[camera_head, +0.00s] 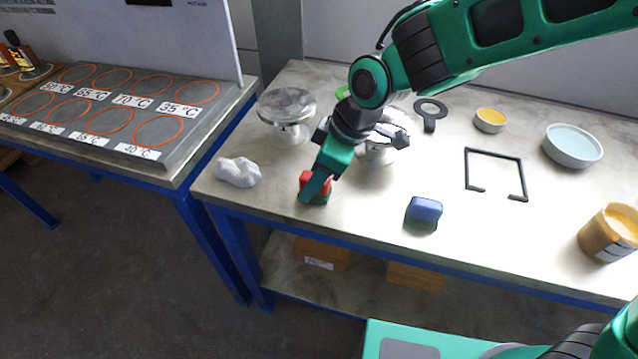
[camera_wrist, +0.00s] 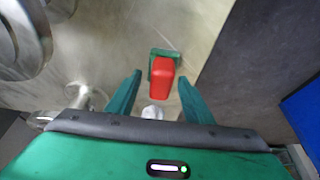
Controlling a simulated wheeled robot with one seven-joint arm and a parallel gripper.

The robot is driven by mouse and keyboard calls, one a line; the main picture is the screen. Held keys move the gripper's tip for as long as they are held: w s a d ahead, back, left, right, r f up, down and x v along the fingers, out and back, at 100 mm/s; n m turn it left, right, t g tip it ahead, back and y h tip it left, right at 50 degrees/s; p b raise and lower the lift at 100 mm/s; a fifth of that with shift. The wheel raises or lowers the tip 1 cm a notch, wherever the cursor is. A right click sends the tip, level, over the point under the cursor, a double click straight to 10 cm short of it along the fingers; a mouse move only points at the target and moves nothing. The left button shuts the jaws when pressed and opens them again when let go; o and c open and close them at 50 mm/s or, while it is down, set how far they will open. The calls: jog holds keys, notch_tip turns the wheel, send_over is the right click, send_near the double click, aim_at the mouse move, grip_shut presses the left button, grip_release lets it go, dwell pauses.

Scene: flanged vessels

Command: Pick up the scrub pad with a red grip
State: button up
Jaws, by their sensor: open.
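The scrub pad with a red grip (camera_wrist: 162,78) lies on the table, its green pad (camera_wrist: 154,54) showing at the edge of the red block in the wrist view. In the head view the red grip (camera_head: 307,180) is partly hidden behind my gripper finger. My gripper (camera_wrist: 155,88) is open, with one green finger on each side of the red grip's near end in the picture. In the head view my gripper (camera_head: 318,186) points down at the pad near the table's front edge. I cannot tell whether the fingers touch it.
A blue-gripped pad (camera_head: 424,209) lies to the right, and a crumpled white cloth (camera_head: 238,171) to the left. A flanged metal vessel (camera_head: 287,108) stands behind. A black frame (camera_head: 495,151), bowls and an amber jar (camera_head: 608,233) are farther right.

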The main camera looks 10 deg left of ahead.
aim_at(307, 174)
jog(key=shift+c, duration=0.4)
jog(key=c, duration=0.8)
jog(key=shift+r, duration=0.15)
jog(key=shift+r, duration=0.2)
notch_tip(307, 174, up, 4)
jog(key=shift+f, duration=0.1)
jog(key=s+a+r, duration=0.2)
jog(key=a, duration=0.1)
jog(key=s+a+r, duration=0.2)
jog(key=s, duration=0.1)
jog(key=s+a+r, duration=0.2)
jog(key=s+a, duration=0.1)
jog(key=shift+a+r, duration=0.3)
